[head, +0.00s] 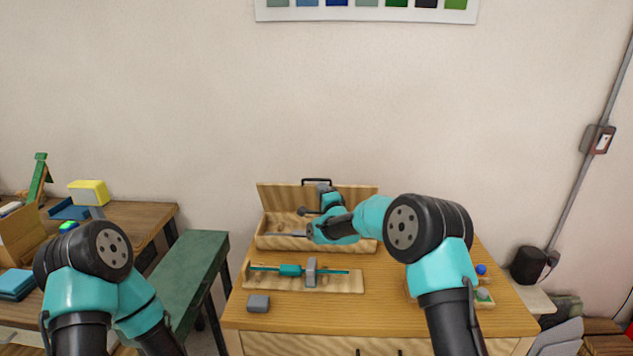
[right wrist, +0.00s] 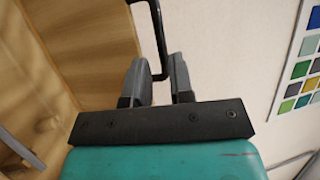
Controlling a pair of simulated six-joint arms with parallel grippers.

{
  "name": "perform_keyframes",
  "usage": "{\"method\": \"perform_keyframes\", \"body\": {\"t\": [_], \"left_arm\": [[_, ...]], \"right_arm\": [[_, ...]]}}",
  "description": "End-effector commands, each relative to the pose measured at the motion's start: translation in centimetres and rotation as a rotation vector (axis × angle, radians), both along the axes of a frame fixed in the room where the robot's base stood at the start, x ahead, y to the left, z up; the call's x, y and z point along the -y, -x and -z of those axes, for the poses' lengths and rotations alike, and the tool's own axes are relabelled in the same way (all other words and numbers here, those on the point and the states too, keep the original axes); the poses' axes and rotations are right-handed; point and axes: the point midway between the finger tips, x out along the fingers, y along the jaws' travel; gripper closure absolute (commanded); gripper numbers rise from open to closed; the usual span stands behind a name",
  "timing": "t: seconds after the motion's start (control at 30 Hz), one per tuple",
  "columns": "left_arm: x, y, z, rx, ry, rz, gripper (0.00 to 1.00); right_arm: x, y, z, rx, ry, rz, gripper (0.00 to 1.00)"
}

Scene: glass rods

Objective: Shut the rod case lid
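The wooden rod case (head: 285,243) stands at the back of the table with its lid (head: 280,198) raised near upright. A black handle (head: 317,181) sits on the lid's top edge. My right gripper (head: 323,188) is at the lid beside the handle. In the right wrist view its two grey fingers (right wrist: 158,82) are apart, with the black handle (right wrist: 160,38) reaching down between or just behind them; contact cannot be told. The lid (right wrist: 80,40) fills the left of that view. My left arm shows at the left, but its gripper is out of view.
In front of the case, a wooden rack (head: 335,283) holds a teal rod (head: 290,270) with a grey clamp. A grey block (head: 258,303) lies at the table's left front. Small items, one a blue ball (head: 481,269), sit at the right. A green bench (head: 190,265) stands left.

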Motion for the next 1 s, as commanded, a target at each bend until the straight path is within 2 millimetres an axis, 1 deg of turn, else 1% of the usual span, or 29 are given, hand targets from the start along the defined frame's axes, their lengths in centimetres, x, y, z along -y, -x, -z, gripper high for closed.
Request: {"method": "perform_keyframes", "body": {"t": [0.03, 0.3, 0.5, 0.7, 0.97, 1.0], "left_arm": [[0.0, 0.0, 0.0, 0.0, 0.0, 0.0, 0.77], [0.0, 0.0, 0.0, 0.0, 0.0, 0.0, 0.77], [0.0, 0.0, 0.0, 0.0, 0.0, 0.0, 0.77], [0.0, 0.0, 0.0, 0.0, 0.0, 0.0, 0.77], [0.0, 0.0, 0.0, 0.0, 0.0, 0.0, 0.77], [0.0, 0.0, 0.0, 0.0, 0.0, 0.0, 0.77]], "right_arm": [[-0.2, -0.6, -0.1, 0.001, 0.0, 0.0, 0.78], [-1.0, -3.5, -0.8, 0.001, -0.001, 0.001, 0.78], [-1.5, -5.2, -1.2, 0.001, 0.0, 0.0, 0.78], [-1.7, -5.9, -1.4, 0.0, 0.0, 0.0, 0.78], [-1.7, -5.9, -1.4, 0.0, 0.0, 0.0, 0.78], [-1.7, -5.9, -1.4, 0.0, 0.0, 0.0, 0.81]]}}
